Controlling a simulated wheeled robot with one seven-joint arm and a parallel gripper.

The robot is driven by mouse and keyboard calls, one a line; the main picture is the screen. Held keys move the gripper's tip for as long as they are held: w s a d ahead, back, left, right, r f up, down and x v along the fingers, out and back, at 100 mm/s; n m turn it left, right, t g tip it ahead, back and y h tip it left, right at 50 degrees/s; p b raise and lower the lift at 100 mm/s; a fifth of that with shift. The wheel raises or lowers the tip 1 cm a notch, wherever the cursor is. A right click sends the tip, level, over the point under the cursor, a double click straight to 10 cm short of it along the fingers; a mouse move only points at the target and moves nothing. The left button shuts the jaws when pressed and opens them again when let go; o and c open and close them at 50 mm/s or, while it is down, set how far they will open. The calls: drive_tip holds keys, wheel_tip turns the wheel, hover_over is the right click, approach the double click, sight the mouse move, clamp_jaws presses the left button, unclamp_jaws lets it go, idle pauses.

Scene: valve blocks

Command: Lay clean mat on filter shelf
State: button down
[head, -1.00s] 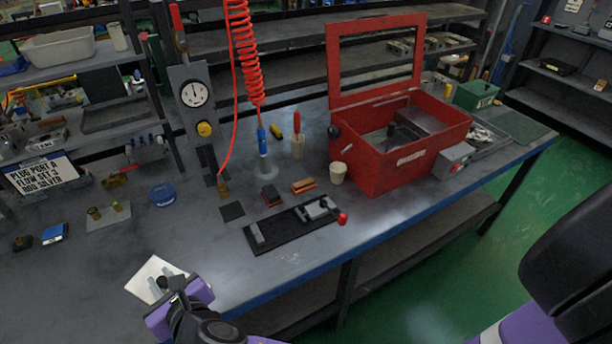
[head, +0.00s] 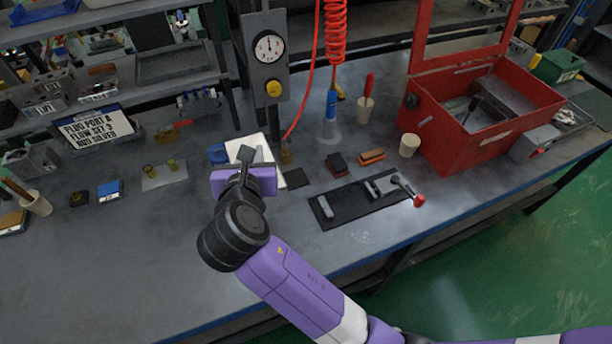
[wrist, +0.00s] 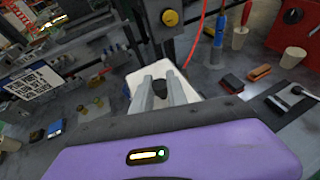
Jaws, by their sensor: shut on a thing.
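The clean mat is a thin white sheet (head: 237,152), in front of the gauge post in the head view. My gripper (head: 250,160) is shut on it. In the wrist view the mat (wrist: 160,69) lies between and beyond the two grey fingers, with a dark spot between them. The mat looks held above the bench, but its height is hard to judge. My gripper hides part of it. I cannot tell for sure which surface is the filter shelf. The open red box (head: 468,140) at right has a grey inside, partly hidden by its front wall.
The gauge post (head: 265,60) and red coiled hose (head: 336,35) stand close behind the mat. A blue bowl (head: 217,153) is just left of it. A black plate with a red-knobbed lever (head: 345,208) lies right.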

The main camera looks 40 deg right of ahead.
wheel_tip(320, 180, down, 20)
drive_tip(key=shift+a+b, duration=0.1)
drive_tip(key=shift+b, duration=0.7)
drive_tip(key=c, duration=1.3)
unclamp_jaws()
drive_tip(key=shift+f, duration=0.1)
